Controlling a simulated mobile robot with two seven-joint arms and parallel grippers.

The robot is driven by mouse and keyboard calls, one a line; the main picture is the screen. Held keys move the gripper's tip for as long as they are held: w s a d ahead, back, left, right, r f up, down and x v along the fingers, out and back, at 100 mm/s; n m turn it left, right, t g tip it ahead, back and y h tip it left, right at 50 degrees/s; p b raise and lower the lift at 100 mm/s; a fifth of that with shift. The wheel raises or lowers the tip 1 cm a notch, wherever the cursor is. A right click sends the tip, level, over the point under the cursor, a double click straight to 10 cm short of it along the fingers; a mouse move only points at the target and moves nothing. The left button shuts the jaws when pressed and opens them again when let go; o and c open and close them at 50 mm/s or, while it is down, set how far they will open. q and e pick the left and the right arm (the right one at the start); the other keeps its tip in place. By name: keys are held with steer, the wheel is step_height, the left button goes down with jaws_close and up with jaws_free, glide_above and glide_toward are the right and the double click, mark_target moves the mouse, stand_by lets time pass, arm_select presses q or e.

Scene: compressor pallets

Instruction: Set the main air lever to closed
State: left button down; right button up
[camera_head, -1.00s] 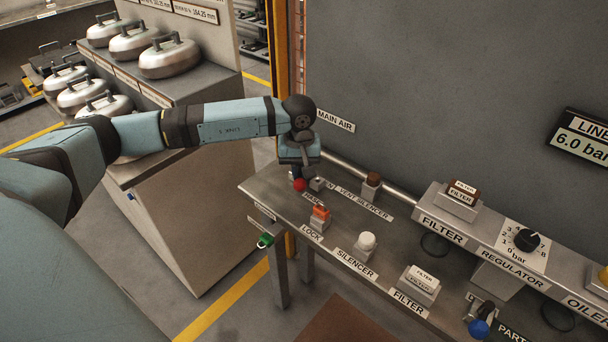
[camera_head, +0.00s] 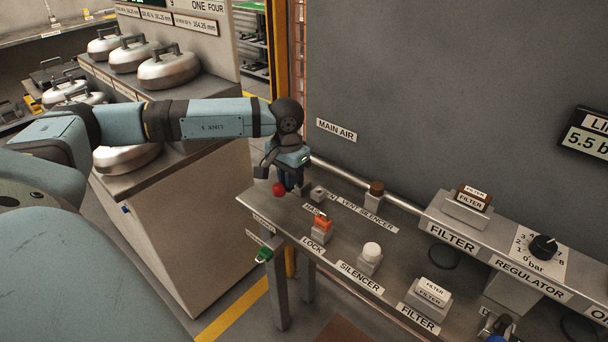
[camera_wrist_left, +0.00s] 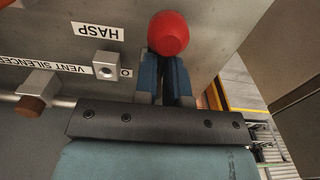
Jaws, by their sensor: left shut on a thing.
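The main air lever shows as a red ball knob (camera_head: 279,189) at the left end of the steel bench, below the MAIN AIR label (camera_head: 337,130). My left gripper (camera_head: 289,184) is shut on the lever just beside the knob. In the left wrist view the red knob (camera_wrist_left: 168,33) stands out past the two blue fingers (camera_wrist_left: 165,72). The lever's shaft and pivot are mostly hidden by the gripper. My right gripper is not in view.
A small metal hasp block (camera_head: 318,193) sits just right of the lever. An orange lock (camera_head: 321,222), a white silencer (camera_head: 371,252) and a brown-capped vent silencer (camera_head: 375,190) stand farther along. The line display (camera_head: 588,135) reads about 5.5 bar. A grey wall rises behind.

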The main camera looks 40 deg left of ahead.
arm_select(q)
steer(key=shift+s+d+f, duration=0.15)
steer(key=shift+s+f, duration=0.2)
steer(key=shift+s, duration=0.05)
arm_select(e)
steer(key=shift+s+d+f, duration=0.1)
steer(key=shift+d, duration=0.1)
arm_select(q)
steer(key=c, duration=1.3)
jaws_free()
steer(key=shift+o, duration=0.5)
steer(key=shift+s+a+r, duration=0.2)
steer(key=shift+r, duration=0.1)
steer(key=shift+w+r, duration=0.1)
steer(key=shift+w, duration=0.05)
steer(key=shift+w+r, duration=0.1)
steer(key=shift+r, duration=0.3)
step_height(320, 180, up, 13)
steer(key=p, duration=0.2)
steer(key=shift+s, duration=0.2)
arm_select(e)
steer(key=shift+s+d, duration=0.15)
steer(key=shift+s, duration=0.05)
arm_select(q)
steer(key=shift+f, duration=0.15)
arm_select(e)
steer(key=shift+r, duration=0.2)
